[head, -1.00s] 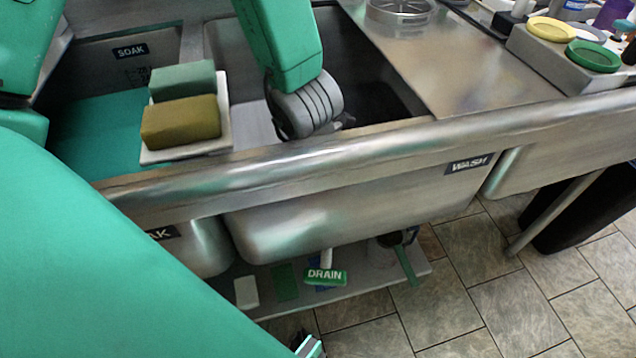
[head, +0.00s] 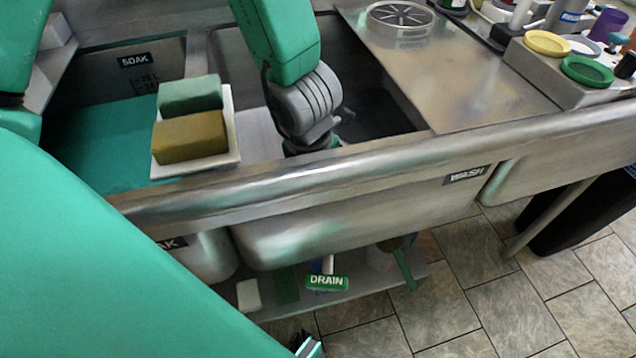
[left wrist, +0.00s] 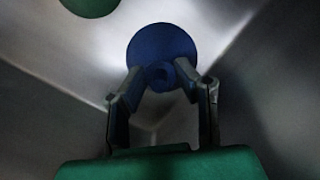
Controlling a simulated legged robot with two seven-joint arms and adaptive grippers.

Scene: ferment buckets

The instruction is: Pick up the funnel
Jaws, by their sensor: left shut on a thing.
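A blue round thing, taken to be the funnel (left wrist: 150,42), shows in the left wrist view as a wide disc with a small ring-shaped end. My left gripper (left wrist: 161,78) is shut on its narrow end, one finger on each side. In the head view, my left wrist reaches down into the middle sink basin, behind the front rim. The fingers and the funnel are hidden there.
The steel front rim (head: 370,165) runs across in front of my left wrist. A white tray (head: 222,160) with two sponges stands left of it. A steel drainboard (head: 450,70) lies to the right. A green round thing (left wrist: 92,3) is near the funnel.

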